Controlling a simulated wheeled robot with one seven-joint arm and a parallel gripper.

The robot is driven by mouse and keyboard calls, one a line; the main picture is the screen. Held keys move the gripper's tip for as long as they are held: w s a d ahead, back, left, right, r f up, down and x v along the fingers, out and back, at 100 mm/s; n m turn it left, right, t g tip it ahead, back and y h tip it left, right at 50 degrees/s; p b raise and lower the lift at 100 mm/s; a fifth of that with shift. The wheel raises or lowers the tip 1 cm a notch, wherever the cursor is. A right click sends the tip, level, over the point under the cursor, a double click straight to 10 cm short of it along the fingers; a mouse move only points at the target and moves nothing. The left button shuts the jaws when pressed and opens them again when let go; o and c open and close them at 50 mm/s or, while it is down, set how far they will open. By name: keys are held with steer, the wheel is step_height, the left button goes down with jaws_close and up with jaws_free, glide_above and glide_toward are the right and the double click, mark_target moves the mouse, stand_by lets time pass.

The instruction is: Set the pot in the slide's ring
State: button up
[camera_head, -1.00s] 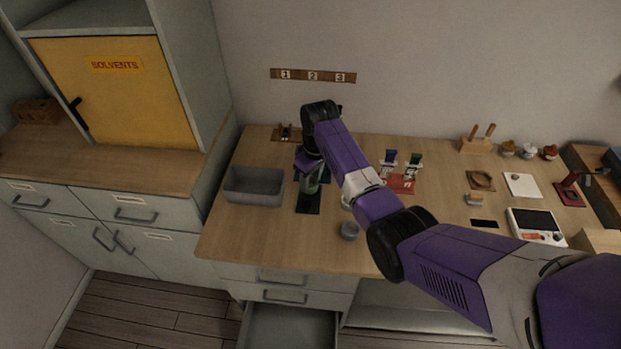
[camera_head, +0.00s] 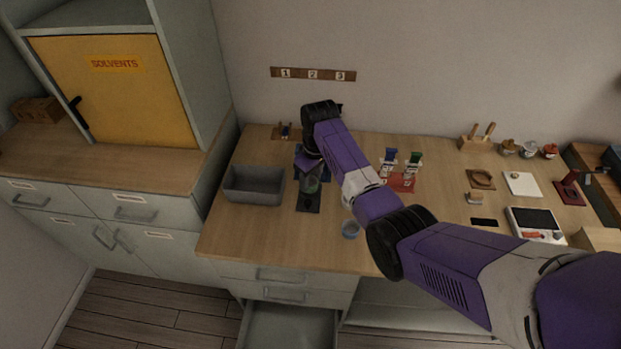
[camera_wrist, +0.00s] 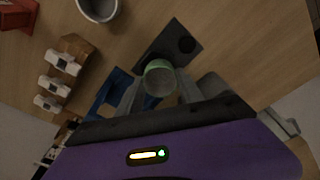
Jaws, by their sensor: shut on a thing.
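A small pot with a green rim (camera_wrist: 158,76) is between the two fingers of my gripper (camera_wrist: 160,92), which is shut on it. The dark slide (camera_wrist: 165,38) lies just beyond the pot in the wrist view, with a round black spot (camera_wrist: 187,44) near one end. In the head view the pot (camera_head: 312,184) is over the far part of the slide (camera_head: 308,206), and my gripper hides part of it. I cannot tell whether the pot touches the slide. No ring shows clearly around the pot.
A grey bin (camera_head: 253,194) stands left of the slide. The table in front of the slide is clear.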

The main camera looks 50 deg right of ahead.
steer(key=shift+f, duration=0.95)
stand_by(1.8)
steer(key=o, duration=1.4)
steer(key=shift+r, duration=0.15)
steer(key=shift+s+r+p, duration=0.2)
steer(key=shift+r+p, duration=1.1)
steer(key=shift+p, duration=0.1)
steer(key=shift+s+r, duration=0.15)
steer(key=shift+r, duration=0.9)
steer(key=shift+s+r+b, duration=0.25)
steer(key=shift+r+b, duration=0.1)
steer(key=shift+r, duration=1.6)
steer(key=shift+s+r+b, duration=0.2)
steer(key=shift+r+b, duration=0.15)
steer(key=shift+r, duration=1.6)
